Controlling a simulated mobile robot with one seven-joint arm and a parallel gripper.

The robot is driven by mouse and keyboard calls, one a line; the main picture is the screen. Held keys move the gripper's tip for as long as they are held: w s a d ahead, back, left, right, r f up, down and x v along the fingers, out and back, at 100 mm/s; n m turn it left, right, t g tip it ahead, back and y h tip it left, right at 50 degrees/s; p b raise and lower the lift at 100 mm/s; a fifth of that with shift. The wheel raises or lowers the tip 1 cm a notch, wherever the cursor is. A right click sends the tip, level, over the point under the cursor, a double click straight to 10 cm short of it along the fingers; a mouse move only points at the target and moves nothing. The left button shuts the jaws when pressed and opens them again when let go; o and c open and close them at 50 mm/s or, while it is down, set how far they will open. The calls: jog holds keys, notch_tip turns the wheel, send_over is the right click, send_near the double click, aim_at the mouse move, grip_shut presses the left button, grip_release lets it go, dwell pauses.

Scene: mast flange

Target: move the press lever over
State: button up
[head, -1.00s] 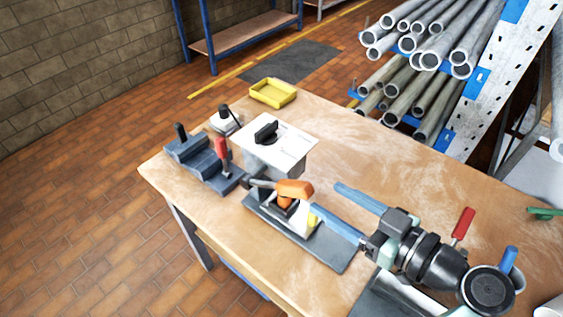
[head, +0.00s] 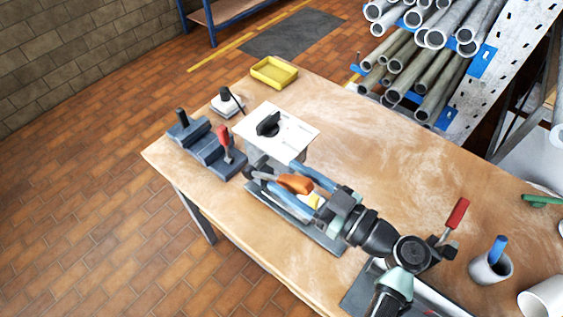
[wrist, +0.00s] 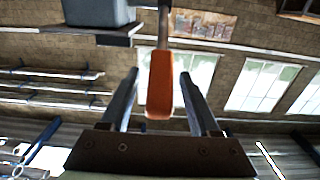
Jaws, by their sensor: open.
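The press lever has an orange grip (head: 295,183) and sits on a fixture with a dark base plate (head: 326,243) at the middle of the bench. My gripper (head: 282,177) is open, its two blue fingers on either side of the orange grip. In the wrist view the orange grip (wrist: 160,85) lies between the fingertips of my gripper (wrist: 159,74), with a visible gap on each side. The lever's metal rod runs up from the grip in that view. My fingers and wrist partly hide the fixture in the head view.
A white box with a black knob (head: 290,128) stands just behind the lever. A dark stepped block with a red handle (head: 224,140) is to the left. A yellow tray (head: 274,73) is at the far edge. A red-handled lever (head: 457,214) and a cup (head: 490,268) are right.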

jog(key=shift+p+x, duration=0.3)
jog(key=shift+x, duration=1.05)
grip_shut()
dwell(0.4)
